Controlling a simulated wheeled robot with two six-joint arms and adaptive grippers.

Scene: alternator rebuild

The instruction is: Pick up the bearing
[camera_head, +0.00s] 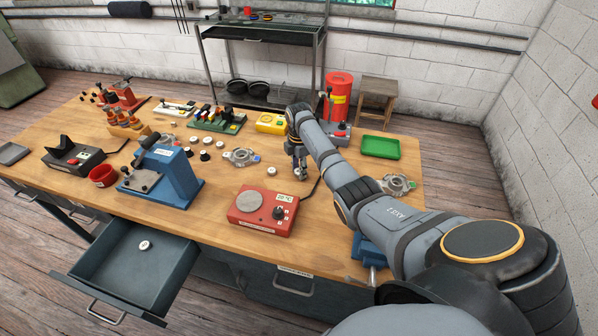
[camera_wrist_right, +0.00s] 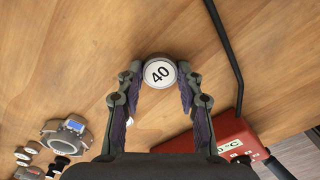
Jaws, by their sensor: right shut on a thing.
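A small round piece with a white top marked "40" (camera_wrist_right: 160,72), seemingly the bearing, is between the fingertips of my right gripper (camera_wrist_right: 159,76) in the right wrist view. The fingers are shut on its sides. In the head view my right gripper (camera_head: 299,174) points down at the wooden bench, behind the red heater box; the fingers mostly hide the piece. I cannot tell whether it touches the bench. Several similar small round pieces (camera_head: 205,155) stand left of centre, and one (camera_head: 144,245) lies in the open drawer. My left gripper is not in view.
The red heater box (camera_head: 262,212) and its black cable (camera_wrist_right: 226,50) are close to my right gripper. A blue press (camera_head: 172,175) stands to the left, metal housings (camera_head: 240,156) behind, a green tray (camera_head: 380,146) at the back right. The drawer (camera_head: 115,268) is open in front.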

